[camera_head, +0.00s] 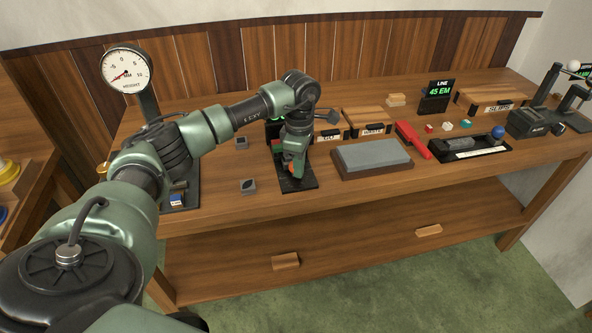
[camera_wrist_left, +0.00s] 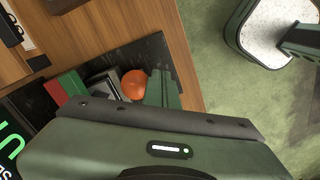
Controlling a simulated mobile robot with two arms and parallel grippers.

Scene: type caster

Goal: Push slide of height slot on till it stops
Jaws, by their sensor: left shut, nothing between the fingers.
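The height slot is a small fixture on a black base plate (camera_head: 298,184) near the front of the bench. My left gripper (camera_head: 293,168) is over it, pointing down, shut and empty, and covers most of it. In the left wrist view an orange round knob (camera_wrist_left: 133,85) sits beside grey and black parts on the dark plate (camera_wrist_left: 150,52). A red block (camera_wrist_left: 66,88) is left of them. The gripper body hides the lower part of the fixture. I cannot tell if the fingers touch the slide. My right gripper is not in view.
A grey stone block (camera_head: 371,156) in a wooden tray is right of the fixture. A red-handled tool (camera_head: 412,139) and a black tray (camera_head: 470,148) are farther right. The bench front is clear.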

